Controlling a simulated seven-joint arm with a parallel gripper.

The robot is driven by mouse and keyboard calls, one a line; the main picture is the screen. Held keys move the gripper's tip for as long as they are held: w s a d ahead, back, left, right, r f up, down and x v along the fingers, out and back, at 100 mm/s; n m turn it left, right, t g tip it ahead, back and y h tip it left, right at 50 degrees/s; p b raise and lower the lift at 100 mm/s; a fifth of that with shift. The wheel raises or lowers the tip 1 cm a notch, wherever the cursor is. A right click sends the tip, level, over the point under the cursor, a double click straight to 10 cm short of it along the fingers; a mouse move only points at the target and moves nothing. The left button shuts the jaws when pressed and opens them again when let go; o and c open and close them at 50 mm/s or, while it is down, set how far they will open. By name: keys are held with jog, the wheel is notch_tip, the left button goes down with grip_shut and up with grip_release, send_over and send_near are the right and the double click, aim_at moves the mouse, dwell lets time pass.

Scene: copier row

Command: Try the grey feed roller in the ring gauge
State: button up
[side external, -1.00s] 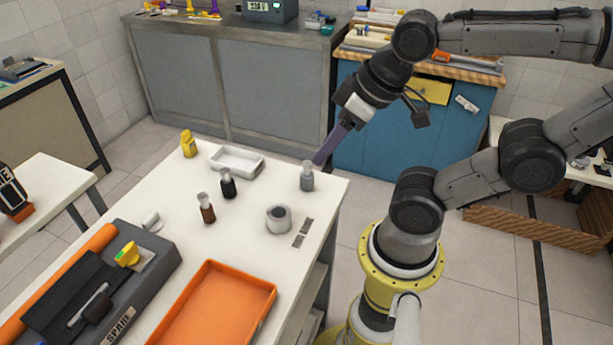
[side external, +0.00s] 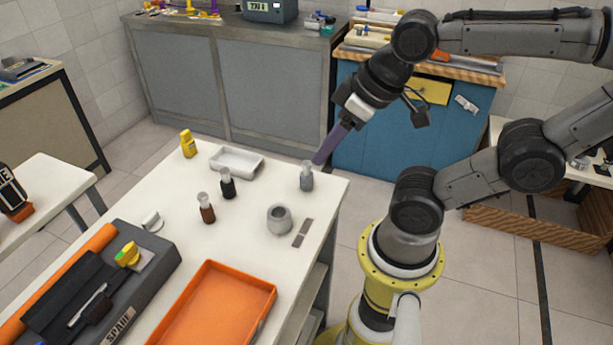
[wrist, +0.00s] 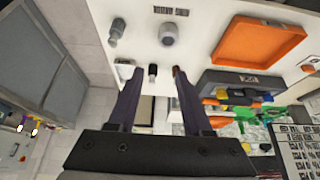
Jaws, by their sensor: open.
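The grey feed roller (side external: 307,181) stands upright near the far right corner of the white table, with a pale top. It also shows in the wrist view (wrist: 114,36), up and left of my fingertips. The ring gauge (side external: 279,220), a thick grey ring, sits on the table nearer the camera; it also shows in the wrist view (wrist: 167,36). My gripper (wrist: 158,71) is open, with nothing between its dark fingers. In the side view its tip (side external: 319,160) appears close to the roller's top; I cannot tell whether they touch.
A black roller (side external: 228,187) and a brown roller (side external: 207,213) stand left of the gauge. A white tray (side external: 258,167) and yellow bottle (side external: 188,146) are at the back. An orange tray (side external: 262,297) and grey case (side external: 165,262) fill the front.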

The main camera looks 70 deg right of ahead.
jog(key=shift+c, duration=0.4)
jog(key=g, duration=0.6)
send_over(307, 162)
notch_tip(307, 162, down, 5)
jog(key=shift+f, duration=4.7)
grip_shut()
